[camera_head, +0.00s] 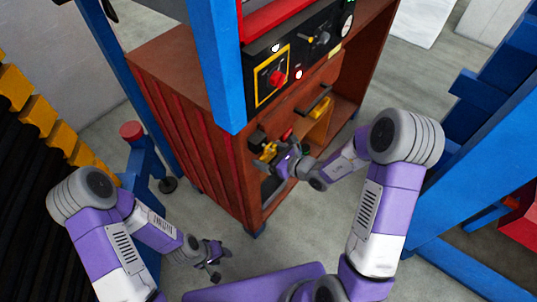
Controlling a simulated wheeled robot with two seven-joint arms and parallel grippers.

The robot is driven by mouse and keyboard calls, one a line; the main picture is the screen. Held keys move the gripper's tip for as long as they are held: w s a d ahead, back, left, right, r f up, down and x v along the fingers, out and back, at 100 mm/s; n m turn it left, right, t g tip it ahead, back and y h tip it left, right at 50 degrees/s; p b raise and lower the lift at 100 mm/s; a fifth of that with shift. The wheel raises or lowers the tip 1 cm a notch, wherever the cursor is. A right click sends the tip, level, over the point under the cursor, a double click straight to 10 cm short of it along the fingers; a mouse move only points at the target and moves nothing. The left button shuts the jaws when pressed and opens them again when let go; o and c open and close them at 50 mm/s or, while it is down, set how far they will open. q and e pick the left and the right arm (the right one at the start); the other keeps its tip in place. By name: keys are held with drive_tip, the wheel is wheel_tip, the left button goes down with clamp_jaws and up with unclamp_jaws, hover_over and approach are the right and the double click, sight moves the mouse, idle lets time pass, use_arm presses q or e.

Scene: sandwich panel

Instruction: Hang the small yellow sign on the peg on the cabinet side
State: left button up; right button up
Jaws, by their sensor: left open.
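A small yellow object (268,151) shows at the front of the cabinet's lower opening, right by my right gripper (275,158). It may be the yellow sign, but it is too small and partly covered to be sure. My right gripper reaches into or just before the opening; its fingers are dark and blurred, so I cannot tell whether they hold anything. My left gripper (214,262) is open and empty, low over the floor left of the cabinet. The reddish-brown cabinet (185,125) shows its ribbed left side. I cannot make out a peg there.
A black control panel (300,58) with a red knob is above the opening. A larger yellow item (319,109) sits on the shelf at right. A blue post (217,65) stands before the cabinet. A blue stand (141,175) with a red top is at left.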

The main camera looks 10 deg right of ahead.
drive_tip(key=shift+o, duration=0.8)
drive_tip(key=v, duration=0.6)
drive_tip(key=shift+s+d+r+p, duration=0.1)
drive_tip(key=shift+s+d+p, duration=0.1)
drive_tip(key=shift+p, duration=0.15)
drive_tip(key=s+a+f+n+g+h, duration=0.1)
drive_tip(key=s+a+f+n+g, duration=0.1)
drive_tip(key=s+f+n+g, duration=0.6)
drive_tip(key=s+a+f+n+g, duration=0.3)
drive_tip(key=s+f+n+g, duration=0.15)
drive_tip(key=s+f, duration=0.4)
wheel_tip(320, 180, down, 6)
drive_tip(key=s+a+n+t+h, duration=0.1)
drive_tip(key=n+t+h, duration=0.1)
drive_tip(key=n, duration=1.1)
drive_tip(key=shift+s+a+h, duration=0.25)
drive_tip(key=shift+h, duration=0.25)
drive_tip(key=shift+t, duration=0.25)
